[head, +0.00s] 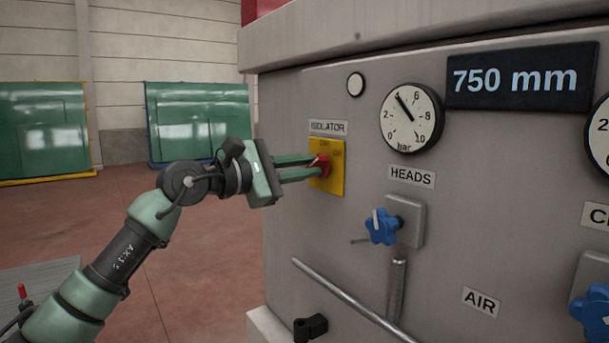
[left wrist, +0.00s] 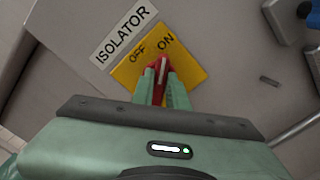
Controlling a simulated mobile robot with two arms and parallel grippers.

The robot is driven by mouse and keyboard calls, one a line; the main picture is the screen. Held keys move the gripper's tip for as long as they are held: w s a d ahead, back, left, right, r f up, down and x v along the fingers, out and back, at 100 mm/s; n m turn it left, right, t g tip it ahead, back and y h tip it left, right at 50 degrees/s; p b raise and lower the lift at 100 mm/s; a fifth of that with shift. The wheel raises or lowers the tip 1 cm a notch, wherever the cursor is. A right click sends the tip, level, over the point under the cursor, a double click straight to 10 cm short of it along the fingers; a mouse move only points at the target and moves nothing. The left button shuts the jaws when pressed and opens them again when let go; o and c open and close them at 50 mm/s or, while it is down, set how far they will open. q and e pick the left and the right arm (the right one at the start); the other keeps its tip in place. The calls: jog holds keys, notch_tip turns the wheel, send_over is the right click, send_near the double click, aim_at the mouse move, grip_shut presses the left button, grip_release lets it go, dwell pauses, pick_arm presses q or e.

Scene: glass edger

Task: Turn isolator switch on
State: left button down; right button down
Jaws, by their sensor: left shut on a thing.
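The isolator switch is a red knob (head: 321,165) on a yellow plate (head: 337,168) below the ISOLATOR label (head: 328,127) on the grey machine panel. My left gripper (head: 318,167) reaches in from the left and is shut on the red knob. In the left wrist view the red knob (left wrist: 158,66) sits between the green fingers, with a white mark on it. The yellow plate (left wrist: 190,66) there reads OFF and ON. My right gripper is not in view.
To the right of the switch are a blue HEADS knob (head: 381,227), a round bar gauge (head: 411,117) and a 750 mm display (head: 521,78). A metal rod (head: 352,299) slants below. Green glass racks (head: 42,130) stand at the far left. Open floor lies between.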

pick_arm(q)
jog(key=shift+m, duration=0.6)
jog(key=shift+b, duration=0.3)
jog(key=c, duration=1.4)
grip_release()
jog(key=shift+a, duration=0.1)
